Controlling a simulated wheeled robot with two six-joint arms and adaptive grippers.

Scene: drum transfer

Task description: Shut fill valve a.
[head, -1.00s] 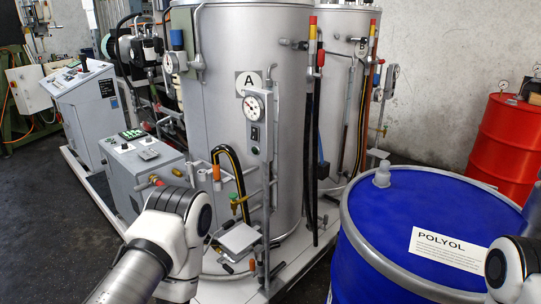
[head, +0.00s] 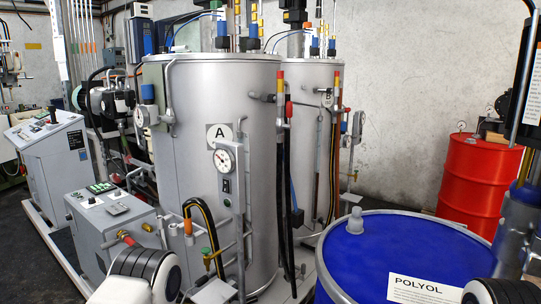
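Tank A (head: 185,110) is a tall grey metal cylinder with a black "A" on a white disc (head: 219,137). A round gauge (head: 224,158) hangs on a grey post in front of it. A pipe fitting with a red handle (head: 289,109) sticks out at the tank's upper right, above dark hoses. A brass valve with a green part (head: 207,257) sits low in front of the tank. No label shows which one is fill valve a. Both my grippers are outside the view; only arm links show at the bottom edge.
A second grey tank, B (head: 308,150), stands behind at the right. A blue drum marked POLYOL (head: 400,245) stands close at front right. A red drum (head: 475,180) is by the wall. A grey control box (head: 112,225) stands at front left.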

